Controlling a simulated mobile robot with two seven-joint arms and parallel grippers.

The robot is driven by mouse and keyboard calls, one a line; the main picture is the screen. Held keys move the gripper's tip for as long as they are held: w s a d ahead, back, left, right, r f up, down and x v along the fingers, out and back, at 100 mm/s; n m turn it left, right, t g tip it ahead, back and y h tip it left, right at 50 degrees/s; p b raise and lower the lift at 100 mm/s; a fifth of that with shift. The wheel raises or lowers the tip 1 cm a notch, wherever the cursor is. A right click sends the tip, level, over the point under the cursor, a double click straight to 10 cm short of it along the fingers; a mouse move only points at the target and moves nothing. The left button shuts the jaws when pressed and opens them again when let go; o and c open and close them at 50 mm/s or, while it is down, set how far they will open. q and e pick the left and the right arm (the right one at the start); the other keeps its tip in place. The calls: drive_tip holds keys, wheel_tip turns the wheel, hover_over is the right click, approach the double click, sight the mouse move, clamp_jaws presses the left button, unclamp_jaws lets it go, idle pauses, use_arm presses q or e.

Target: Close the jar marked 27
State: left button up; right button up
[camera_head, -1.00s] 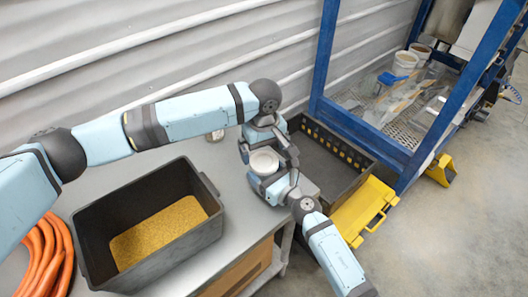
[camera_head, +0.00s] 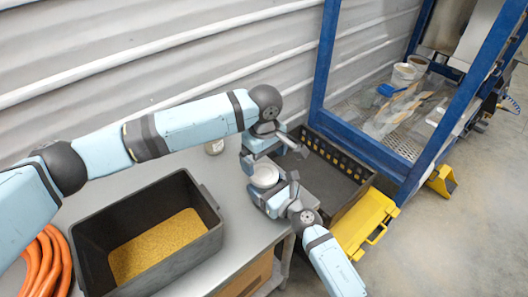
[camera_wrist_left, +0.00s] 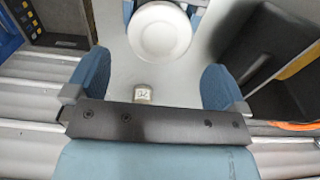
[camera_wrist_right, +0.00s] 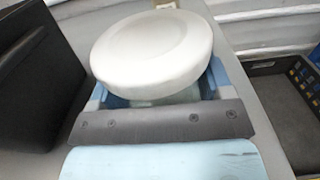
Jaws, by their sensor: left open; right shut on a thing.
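A jar with a round white top (camera_head: 264,175) stands at the right end of the grey table. My right gripper (camera_head: 268,190) is shut on this jar, low on its side. In the right wrist view, a wide white lid (camera_wrist_right: 152,48) rests over the paler jar body (camera_wrist_right: 180,96); I cannot tell if it is fully seated. My left gripper (camera_head: 270,152) is open just above the jar. In the left wrist view, its spread fingers (camera_wrist_left: 158,65) are empty, with the white lid (camera_wrist_left: 160,30) beyond them. I cannot see the number on the held jar.
A small labelled jar (camera_head: 214,147) stands behind; its label (camera_wrist_left: 142,94) is hard to read. A black bin (camera_head: 205,240) of yellow grain stands left, by an orange hose (camera_head: 45,262). A black crate (camera_head: 325,165), yellow step (camera_head: 362,222) and blue frame (camera_head: 322,70) are right.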

sight(264, 173)
use_arm(q)
drive_tip(key=shift+f, duration=3.15)
drive_tip(key=c, duration=0.9)
drive_tip(key=shift+m, duration=1.6)
drive_tip(key=o, duration=0.9)
drive_tip(key=shift+r, duration=0.1)
